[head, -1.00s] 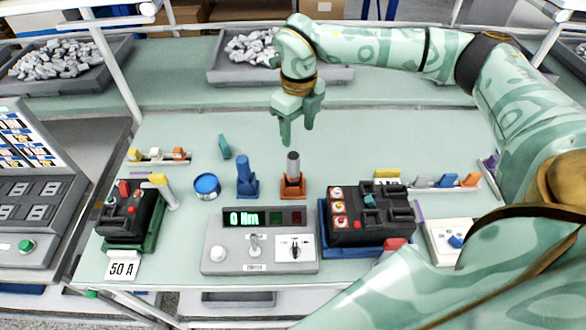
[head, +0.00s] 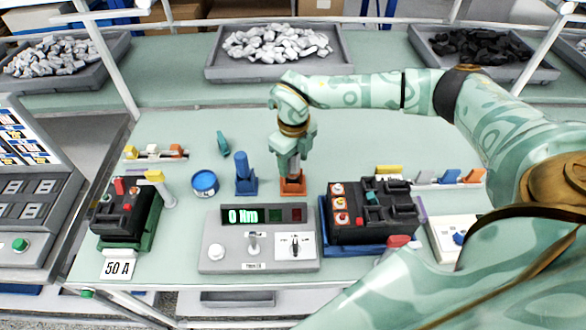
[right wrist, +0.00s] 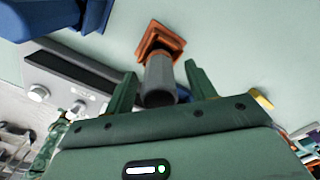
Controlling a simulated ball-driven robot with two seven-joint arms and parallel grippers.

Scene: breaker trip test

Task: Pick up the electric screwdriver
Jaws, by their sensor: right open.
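A grey cylindrical tool (right wrist: 160,82) stands upright in an orange square holder (head: 293,187); it looks like the electric screwdriver, though a blue tool (head: 242,168) stands in a blue holder just left of it. My right gripper (head: 292,166) points down over the orange holder, open. In the right wrist view its two fingers (right wrist: 160,75) stand on either side of the grey tool, with gaps visible. In the head view the gripper hides most of the grey tool. My left gripper is not in view.
In front stands a grey tester (head: 260,255) reading "0 Nm". A black breaker on a blue tray (head: 323,242) is to the right, another on a green tray (head: 152,230) to the left. A blue round tin (head: 205,183) is nearby. The bench behind the gripper is clear.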

